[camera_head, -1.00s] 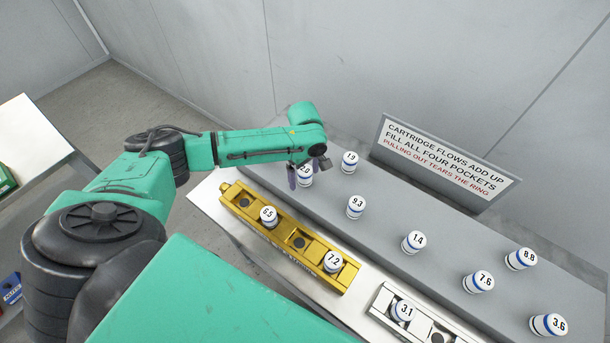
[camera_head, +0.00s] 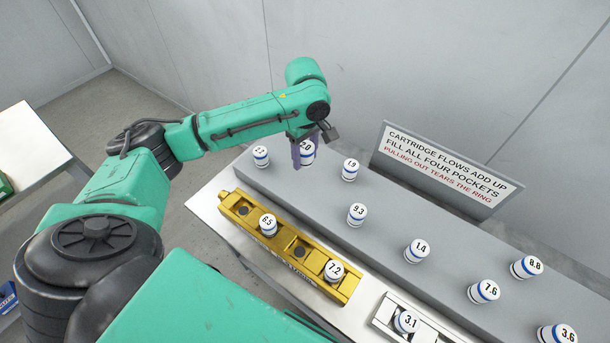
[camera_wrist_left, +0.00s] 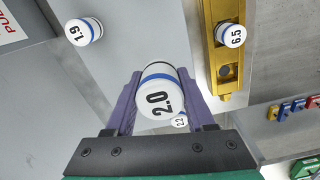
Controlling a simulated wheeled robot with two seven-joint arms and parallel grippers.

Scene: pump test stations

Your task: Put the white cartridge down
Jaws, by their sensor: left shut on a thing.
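My left gripper (camera_head: 304,154) is shut on the white cartridge (camera_wrist_left: 158,98) with a blue band, marked 2.0. In the head view this cartridge (camera_head: 308,150) is partly hidden by a finger. It appears held above the back left part of the grey ledge (camera_head: 400,215); the exact gap cannot be told. In the left wrist view it sits upright between the purple fingers. The yellow block (camera_head: 273,243) is in front of the ledge. It holds cartridges 6.5 (camera_head: 268,225) and 7.2 (camera_head: 334,271), with two open pockets. My right gripper is not in view.
Cartridges 2.2 (camera_head: 261,156), 1.9 (camera_head: 350,170), 9.3 (camera_head: 357,214), 1.4 (camera_head: 416,251) and several others stand on the ledge. A pale metal block (camera_head: 385,314) holds cartridge 3.1 (camera_head: 406,322). A sign (camera_head: 440,170) stands behind the ledge.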

